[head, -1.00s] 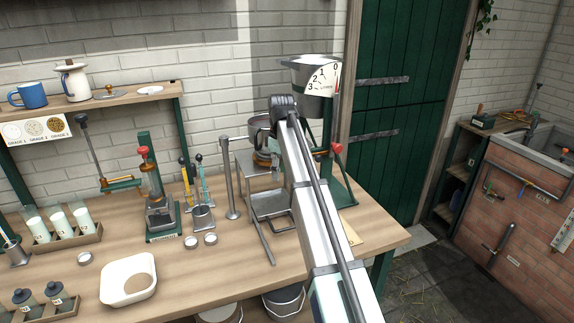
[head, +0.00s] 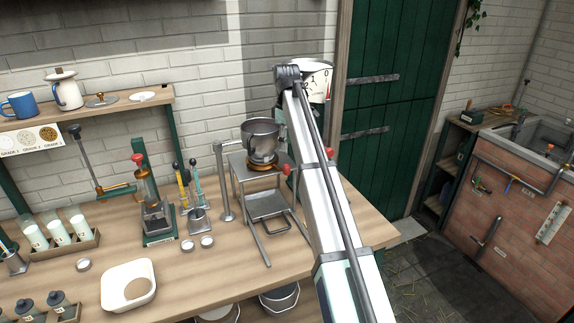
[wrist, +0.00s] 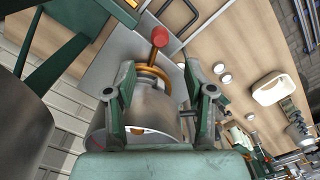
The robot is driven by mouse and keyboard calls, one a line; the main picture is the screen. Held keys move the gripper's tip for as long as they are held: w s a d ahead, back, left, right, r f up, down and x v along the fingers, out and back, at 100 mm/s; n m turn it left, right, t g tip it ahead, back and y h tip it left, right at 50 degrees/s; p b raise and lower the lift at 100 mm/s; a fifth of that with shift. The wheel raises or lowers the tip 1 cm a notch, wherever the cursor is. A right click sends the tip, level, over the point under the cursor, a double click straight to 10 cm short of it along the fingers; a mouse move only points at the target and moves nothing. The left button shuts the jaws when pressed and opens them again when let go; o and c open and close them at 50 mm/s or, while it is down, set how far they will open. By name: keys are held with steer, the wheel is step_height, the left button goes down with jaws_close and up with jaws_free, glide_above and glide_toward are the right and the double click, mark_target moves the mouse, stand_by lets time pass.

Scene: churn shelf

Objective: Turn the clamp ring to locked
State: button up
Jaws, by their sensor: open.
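The clamp ring is a brass band (head: 262,165) under the steel bowl (head: 260,140), which sits on a small metal stand (head: 240,180). A red knob (head: 287,170) is at the ring's right side. In the wrist view the brass ring (wrist: 149,74) shows beyond the bowl, with its lever ending in the red knob (wrist: 159,37). My gripper (wrist: 163,80) is open, its green fingers on either side of the bowl and ring in that view. I cannot tell whether they touch. In the head view my arm hides the gripper.
A white dial bucket (head: 320,85) is partly behind my arm. A grey post (head: 226,185) with a side arm stands left of the bowl. A white tray (head: 128,285), cups and tools occupy the wooden bench's left part. A grey plate lies below the stand.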

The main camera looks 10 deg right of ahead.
mark_target(287, 165)
step_height(287, 165, down, 10)
steer(key=shift+f+p, duration=0.1)
steer(key=shift+p, duration=1.15)
steer(key=shift+c, duration=0.4)
jaws_close()
